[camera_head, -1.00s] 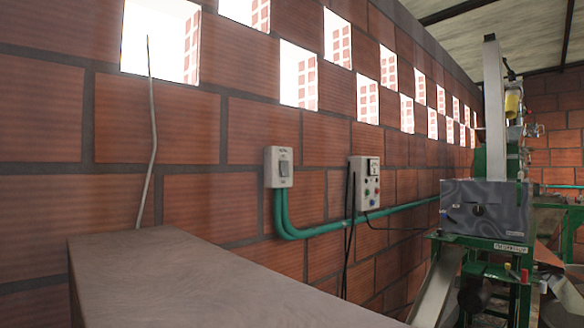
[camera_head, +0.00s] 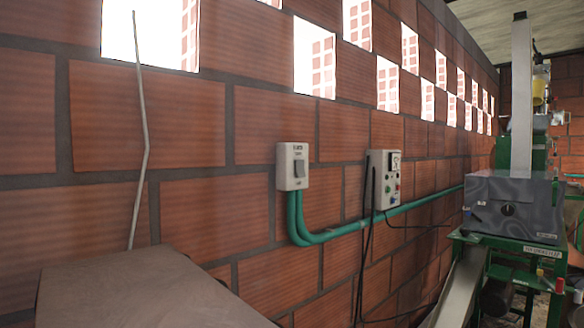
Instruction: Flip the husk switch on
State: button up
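A pale switch box (camera_head: 292,167) with a grey rocker is mounted on the brick wall, near the middle of the head view. Its label is too small to read, so I cannot tell if it is the husk switch, nor which way the rocker is set. To its right is a pale control box (camera_head: 383,180) with a dark meter at the top and several coloured buttons. My gripper is not in view.
A brown flat-topped block (camera_head: 150,290) stands at the lower left. Green conduit (camera_head: 345,230) runs along the wall, with black cables hanging nearby. A green-framed machine with a grey box (camera_head: 510,205) stands at the right.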

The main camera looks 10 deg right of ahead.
aim_at(299, 164)
jog(key=l, duration=0.35)
jog(key=k+l, duration=0.1)
jog(key=l, duration=0.3)
jog(key=i+l+z, duration=0.2)
jog(key=i+z, duration=0.15)
jog(key=i+l+z, duration=0.1)
jog(key=i+z, duration=0.2)
jog(key=i, duration=0.2)
jog(key=i+l+u, duration=0.1)
jog(key=i, duration=0.25)
jog(key=i+l+u, duration=0.1)
jog(key=i, duration=0.3)
jog(key=i+l+u, duration=0.1)
jog(key=u, duration=0.35)
jog(key=i+l+u, duration=0.2)
jog(key=u, duration=0.25)
jog(key=i+l+u, duration=0.25)
jog(key=u, duration=0.2)
jog(key=i+l+u, duration=0.15)
jog(key=u, duration=0.25)
jog(key=l+u, duration=0.45)
jog(key=i, duration=0.05)
